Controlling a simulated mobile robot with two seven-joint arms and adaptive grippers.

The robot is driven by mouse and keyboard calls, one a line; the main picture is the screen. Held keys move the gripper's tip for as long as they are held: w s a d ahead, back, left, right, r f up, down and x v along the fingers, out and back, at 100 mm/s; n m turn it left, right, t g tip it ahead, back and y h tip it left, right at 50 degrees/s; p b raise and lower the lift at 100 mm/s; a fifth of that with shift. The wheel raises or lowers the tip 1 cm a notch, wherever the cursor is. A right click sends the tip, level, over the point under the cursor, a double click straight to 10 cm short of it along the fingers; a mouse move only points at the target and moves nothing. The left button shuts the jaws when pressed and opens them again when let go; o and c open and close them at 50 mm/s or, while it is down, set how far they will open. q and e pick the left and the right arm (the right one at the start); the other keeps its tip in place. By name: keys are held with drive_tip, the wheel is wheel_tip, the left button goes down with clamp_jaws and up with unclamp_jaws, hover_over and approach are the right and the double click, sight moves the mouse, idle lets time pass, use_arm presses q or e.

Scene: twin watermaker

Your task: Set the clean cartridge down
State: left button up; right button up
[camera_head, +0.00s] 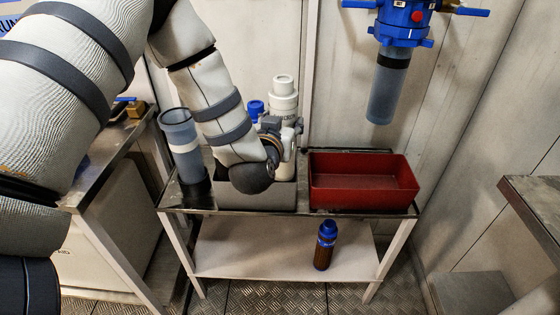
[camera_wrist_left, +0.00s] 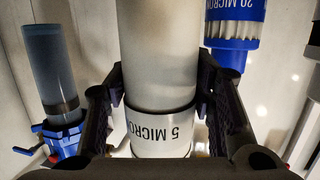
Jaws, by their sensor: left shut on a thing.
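A white cartridge (camera_head: 284,100) stands about upright over or in the grey tray (camera_head: 272,198). Its lower end is hidden by my arm and the tray, so I cannot tell whether it touches the tray floor. My left gripper (camera_head: 284,130) is shut around it. In the left wrist view the cartridge (camera_wrist_left: 158,50), with a "5 MICRON" band, lies between both fingers of the gripper (camera_wrist_left: 160,95). A blue-ended "20 MICRON" cartridge (camera_wrist_left: 236,40) is close beside it. Its blue end (camera_head: 256,110) also shows in the head view. My right gripper is out of view.
A red tray (camera_head: 362,195), seemingly empty, sits at the table's right. A blue-grey bowl (camera_head: 182,145) stands at its left edge. A blue-headed filter housing (camera_head: 388,85) hangs on the wall above. A brown bottle (camera_head: 325,248) stands on the lower shelf.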

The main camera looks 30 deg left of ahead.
use_arm(q)
wheel_tip(320, 180, down, 10)
drive_tip(key=shift+r+b, duration=0.1)
drive_tip(key=shift+b, duration=0.75)
drive_tip(key=shift+r, duration=0.15)
drive_tip(key=o, duration=1.3)
drive_tip(key=shift+c, duration=0.2)
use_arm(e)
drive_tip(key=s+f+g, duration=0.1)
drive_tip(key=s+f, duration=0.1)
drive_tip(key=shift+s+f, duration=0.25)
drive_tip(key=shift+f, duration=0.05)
